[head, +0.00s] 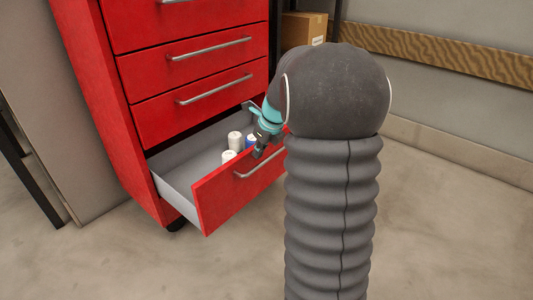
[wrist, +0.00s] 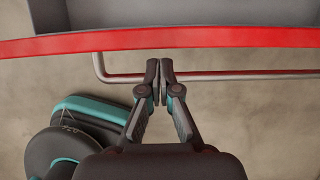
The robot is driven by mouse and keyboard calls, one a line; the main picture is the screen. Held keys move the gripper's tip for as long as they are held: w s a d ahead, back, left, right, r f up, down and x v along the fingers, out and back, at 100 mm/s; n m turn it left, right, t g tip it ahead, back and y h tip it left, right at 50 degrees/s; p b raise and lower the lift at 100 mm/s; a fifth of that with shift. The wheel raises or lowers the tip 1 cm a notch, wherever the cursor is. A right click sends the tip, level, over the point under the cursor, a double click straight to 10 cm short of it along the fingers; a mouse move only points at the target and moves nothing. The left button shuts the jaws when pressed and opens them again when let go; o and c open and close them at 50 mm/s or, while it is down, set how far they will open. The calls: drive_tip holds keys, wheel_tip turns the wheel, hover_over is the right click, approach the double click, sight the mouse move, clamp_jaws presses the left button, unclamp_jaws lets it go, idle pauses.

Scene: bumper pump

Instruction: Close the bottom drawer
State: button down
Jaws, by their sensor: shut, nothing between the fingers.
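The bottom drawer (head: 225,195) of the red cabinet (head: 143,120) is pulled well out, with its grey inside showing. It holds several small white and blue containers (head: 235,139). Its silver handle (head: 258,165) runs along the red front and also shows in the wrist view (wrist: 230,76). My gripper (head: 258,152) is at the drawer front, partly hidden by my arm in the head view. In the wrist view my gripper (wrist: 159,68) is shut and empty, its tips over the handle bar near the red front edge (wrist: 220,38). I cannot tell whether they touch.
Two drawers above, with silver handles (head: 215,90), are shut. A cardboard box (head: 303,29) stands behind the cabinet to the right. A wooden rail (head: 450,58) runs along the back wall. The concrete floor (head: 130,260) in front is clear.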

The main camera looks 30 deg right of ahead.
drive_tip(key=shift+w+a, duration=0.1)
drive_tip(key=shift+w, duration=0.25)
drive_tip(key=w+a+p, duration=0.3)
drive_tip(key=w+p, duration=0.3)
drive_tip(key=w, duration=0.2)
drive_tip(key=w+a+p, duration=0.3)
drive_tip(key=w+p, duration=0.3)
drive_tip(key=w, duration=0.2)
drive_tip(key=shift+w+p, duration=0.15)
drive_tip(key=shift+p, duration=0.25)
